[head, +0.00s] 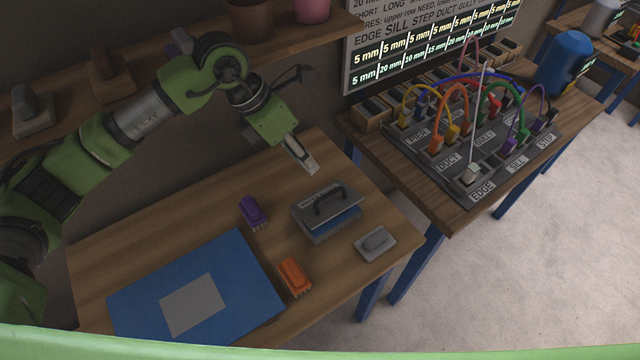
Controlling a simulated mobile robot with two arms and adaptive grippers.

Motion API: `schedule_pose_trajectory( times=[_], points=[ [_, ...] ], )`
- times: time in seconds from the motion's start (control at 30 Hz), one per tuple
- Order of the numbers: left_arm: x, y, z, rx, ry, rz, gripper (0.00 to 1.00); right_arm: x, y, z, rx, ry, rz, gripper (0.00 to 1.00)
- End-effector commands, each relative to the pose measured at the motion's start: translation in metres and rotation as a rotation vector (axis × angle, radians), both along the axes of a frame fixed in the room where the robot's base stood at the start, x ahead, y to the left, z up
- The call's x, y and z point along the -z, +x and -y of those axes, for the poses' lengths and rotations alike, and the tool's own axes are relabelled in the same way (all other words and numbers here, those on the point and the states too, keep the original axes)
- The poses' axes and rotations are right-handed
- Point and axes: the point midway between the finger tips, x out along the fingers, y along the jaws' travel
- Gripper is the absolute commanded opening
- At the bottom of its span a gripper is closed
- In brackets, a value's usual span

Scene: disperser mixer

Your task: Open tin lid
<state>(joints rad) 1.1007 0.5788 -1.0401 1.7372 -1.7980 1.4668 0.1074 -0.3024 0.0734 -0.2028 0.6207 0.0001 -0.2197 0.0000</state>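The tin (333,229) is a small grey box on the wooden table, right of the middle. Its flat grey lid (343,192) has a dark arched handle (331,199) on top. A blue band shows under the lid's front edge; I cannot tell whether it is the tin's wall or something inside. My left gripper (304,160) hangs above the table's back edge, behind and slightly left of the tin. It points down and right, apart from the lid and handle. Its fingers overlap in this view, so their opening is unclear. My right gripper is not in view.
A purple block (253,211), an orange block (294,276) and a grey block (375,243) lie around the tin. A blue mat (240,262) with a grey patch covers the table's front left. Another table (420,185) holds a panel (455,172) with coloured cables.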

Motion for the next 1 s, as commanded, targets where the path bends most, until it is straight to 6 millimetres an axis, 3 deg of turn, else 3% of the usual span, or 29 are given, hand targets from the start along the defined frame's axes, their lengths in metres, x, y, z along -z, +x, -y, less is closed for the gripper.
schedule_pose_trajectory(
  times=[0.27,0.5,0.67,1.0],
  points=[
    [0.057,0.004,0.022,0.003,0.001,-0.003,0.25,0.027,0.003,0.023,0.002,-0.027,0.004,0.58],
    [0.098,0.009,0.041,0.003,0.001,-0.002,0.25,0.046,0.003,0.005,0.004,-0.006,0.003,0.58],
    [0.112,0.012,0.048,0.002,0.0,-0.002,0.25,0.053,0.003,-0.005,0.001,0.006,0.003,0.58],
    [0.116,0.012,0.05,0.002,0.0,0.0,0.25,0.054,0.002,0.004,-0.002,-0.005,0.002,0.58]
  ],
)
